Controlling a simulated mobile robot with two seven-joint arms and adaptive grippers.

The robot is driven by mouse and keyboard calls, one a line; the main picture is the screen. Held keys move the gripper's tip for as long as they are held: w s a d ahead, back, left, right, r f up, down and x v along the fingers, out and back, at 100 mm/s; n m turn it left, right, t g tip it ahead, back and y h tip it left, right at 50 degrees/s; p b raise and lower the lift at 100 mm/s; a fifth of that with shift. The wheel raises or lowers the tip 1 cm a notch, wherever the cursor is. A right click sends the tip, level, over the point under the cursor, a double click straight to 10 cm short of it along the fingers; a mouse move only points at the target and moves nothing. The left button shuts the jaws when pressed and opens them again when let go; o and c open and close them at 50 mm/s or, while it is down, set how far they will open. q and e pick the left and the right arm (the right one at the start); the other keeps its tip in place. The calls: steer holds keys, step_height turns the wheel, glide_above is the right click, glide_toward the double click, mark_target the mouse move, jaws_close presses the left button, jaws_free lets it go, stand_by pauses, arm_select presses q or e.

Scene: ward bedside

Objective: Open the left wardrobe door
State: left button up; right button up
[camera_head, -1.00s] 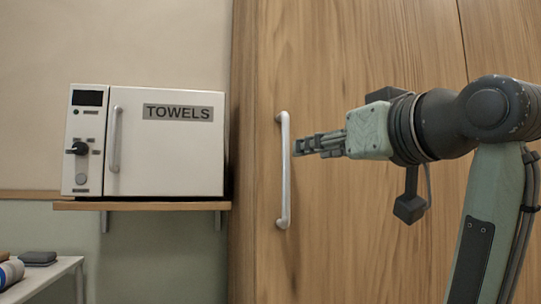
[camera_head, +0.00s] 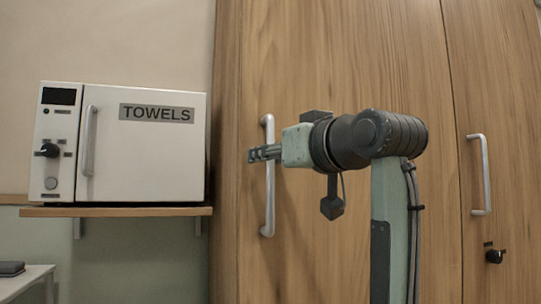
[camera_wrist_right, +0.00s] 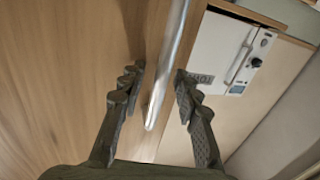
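The left wardrobe door (camera_head: 330,60) is a tall wood-grain panel and looks closed. Its vertical silver bar handle (camera_head: 268,200) is near the door's left edge. My right gripper (camera_head: 258,154) is at the upper half of this handle. In the right wrist view my right gripper (camera_wrist_right: 158,80) is open, with one dark finger on each side of the handle (camera_wrist_right: 168,70). I see gaps between the fingers and the bar there. My left gripper is out of view.
The right wardrobe door (camera_head: 505,90) has its own handle (camera_head: 488,175) and a dark knob (camera_head: 494,256) below. A white TOWELS cabinet (camera_head: 150,160) sits on a wooden shelf (camera_head: 120,211) to the left. A small table (camera_head: 30,280) stands lower left.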

steer(key=shift+c, duration=0.3)
jaws_close()
